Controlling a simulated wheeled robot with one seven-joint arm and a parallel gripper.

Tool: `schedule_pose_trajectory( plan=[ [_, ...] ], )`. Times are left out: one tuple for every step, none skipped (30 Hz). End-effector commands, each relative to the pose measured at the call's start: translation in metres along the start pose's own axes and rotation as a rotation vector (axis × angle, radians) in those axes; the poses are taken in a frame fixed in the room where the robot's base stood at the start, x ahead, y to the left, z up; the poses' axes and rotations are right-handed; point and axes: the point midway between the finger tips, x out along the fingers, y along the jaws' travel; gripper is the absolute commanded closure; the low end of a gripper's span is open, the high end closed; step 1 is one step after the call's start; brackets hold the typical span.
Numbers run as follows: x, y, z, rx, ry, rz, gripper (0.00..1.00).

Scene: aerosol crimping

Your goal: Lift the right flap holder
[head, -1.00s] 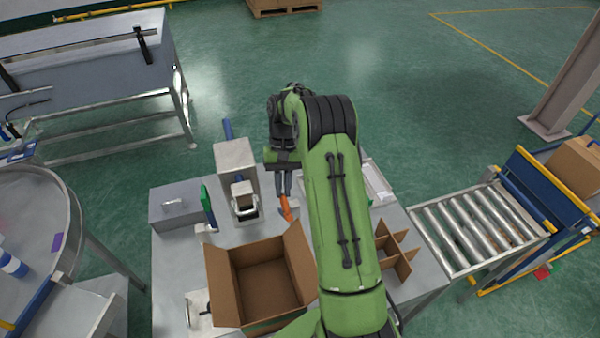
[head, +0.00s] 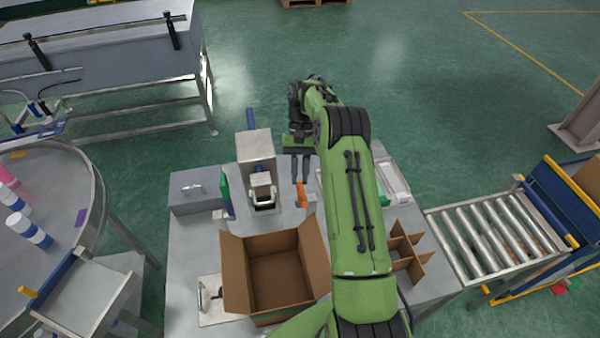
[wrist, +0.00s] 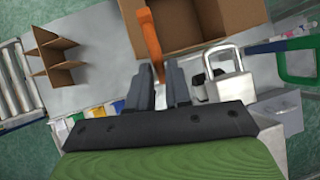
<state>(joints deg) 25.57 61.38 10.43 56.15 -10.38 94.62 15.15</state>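An orange part (head: 301,193), which I take to be the right flap holder, is on the steel table behind the open cardboard box (head: 232,280). My gripper (head: 300,178) points down at its upper end. In the wrist view the orange part (wrist: 149,40) runs from between my two dark fingertips (wrist: 158,72) up to the box edge. The fingers are close on both sides of it. I cannot tell whether they press on it. My arm hides part of the table.
A steel device (head: 254,150) stands left of my gripper, with a green part (head: 225,190) and grey box (head: 199,190) farther left. A cardboard divider (head: 403,255) lies right of my arm. A roller conveyor (head: 495,240) is at the right, a round table (head: 90,205) at the left.

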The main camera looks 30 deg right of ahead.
Motion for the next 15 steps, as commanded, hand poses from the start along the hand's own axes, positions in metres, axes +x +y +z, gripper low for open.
schedule_pose_trajectory(
  plan=[
    [0.000,0.000,0.000,0.000,0.000,0.000,0.73],
    [0.000,0.000,0.000,0.000,0.000,0.000,0.68],
    [0.000,0.000,0.000,0.000,0.000,0.000,0.62],
    [0.000,0.000,0.000,0.000,-0.001,0.000,0.61],
    [0.000,0.000,0.000,0.000,-0.001,0.000,0.61],
    [0.000,0.000,0.000,0.000,-0.001,0.000,0.61],
    [0.000,0.000,0.000,0.000,-0.001,0.000,0.61],
    [0.001,0.000,0.000,0.000,-0.001,0.000,0.61],
    [0.001,0.000,0.000,0.000,-0.002,0.000,0.61],
    [0.001,0.000,0.000,0.000,-0.002,0.000,0.61],
    [0.000,0.000,0.000,0.000,-0.002,0.000,0.61],
    [-0.001,0.000,0.001,0.000,-0.001,0.000,0.61],
    [-0.003,0.000,0.002,0.000,0.000,0.000,0.61],
    [-0.006,-0.001,0.003,0.000,0.001,0.000,0.61],
    [-0.011,-0.001,0.007,0.000,0.002,0.000,0.61]
  ],
)
